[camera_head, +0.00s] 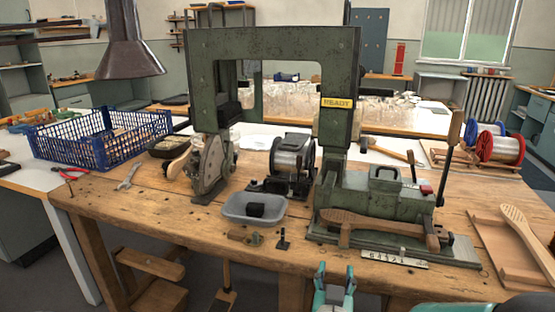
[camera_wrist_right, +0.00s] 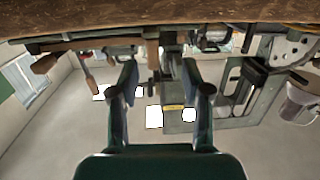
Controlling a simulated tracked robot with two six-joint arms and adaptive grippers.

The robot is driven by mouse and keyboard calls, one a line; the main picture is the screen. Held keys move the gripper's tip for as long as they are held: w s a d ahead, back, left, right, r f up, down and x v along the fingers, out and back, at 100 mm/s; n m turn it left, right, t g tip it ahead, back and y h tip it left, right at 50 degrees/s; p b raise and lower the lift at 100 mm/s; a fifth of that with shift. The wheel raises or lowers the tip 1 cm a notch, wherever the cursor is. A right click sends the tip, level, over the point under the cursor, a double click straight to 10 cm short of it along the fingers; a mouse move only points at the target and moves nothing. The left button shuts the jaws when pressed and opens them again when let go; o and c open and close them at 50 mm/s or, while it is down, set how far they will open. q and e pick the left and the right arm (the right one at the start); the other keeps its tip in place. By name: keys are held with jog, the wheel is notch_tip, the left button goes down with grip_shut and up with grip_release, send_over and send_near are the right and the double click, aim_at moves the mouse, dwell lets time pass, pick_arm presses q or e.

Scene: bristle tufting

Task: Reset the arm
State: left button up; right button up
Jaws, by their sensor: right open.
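My right gripper (camera_head: 336,274) shows at the bottom middle of the head view, in front of the bench's near edge. Its two teal fingers are apart with nothing between them. In the right wrist view, which looks upside down, the gripper (camera_wrist_right: 160,72) is also open and empty. A teal part of my own arm shows at the bottom right of the head view. The green tufting machine (camera_head: 384,200) stands on the wooden bench (camera_head: 140,212) beyond the gripper, with a brush-shaped wooden piece (camera_head: 372,222) on its front. My left gripper is not in view.
A grey tray (camera_head: 236,216) with a black block sits left of the machine. A wooden tray (camera_head: 490,262) with a brush body (camera_head: 526,240) lies at right. A blue crate (camera_head: 72,142) and red-flanged spool (camera_head: 500,147) are farther back. Space before the bench edge looks open.

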jog(key=s+f+n+g+y, duration=0.1)
jog(key=s+f+g+y, duration=0.15)
jog(key=f, duration=0.85)
jog(key=s+f+n+g+y, duration=0.1)
jog(key=s+f+g+y, duration=0.2)
jog(key=f, duration=0.8)
jog(key=s+a+f+g+y, duration=0.1)
jog(key=s+f+g+y, duration=0.1)
jog(key=s+f+g, duration=0.6)
jog(key=s+a+f+g+y, duration=0.1)
jog(key=s+f+g+y, duration=0.1)
jog(key=s+f, duration=0.75)
notch_tip(320, 180, up, 22)
jog(key=s+p, duration=0.2)
jog(key=p, duration=1.7)
jog(key=shift+s+a+m, duration=0.2)
jog(key=shift+m, duration=0.1)
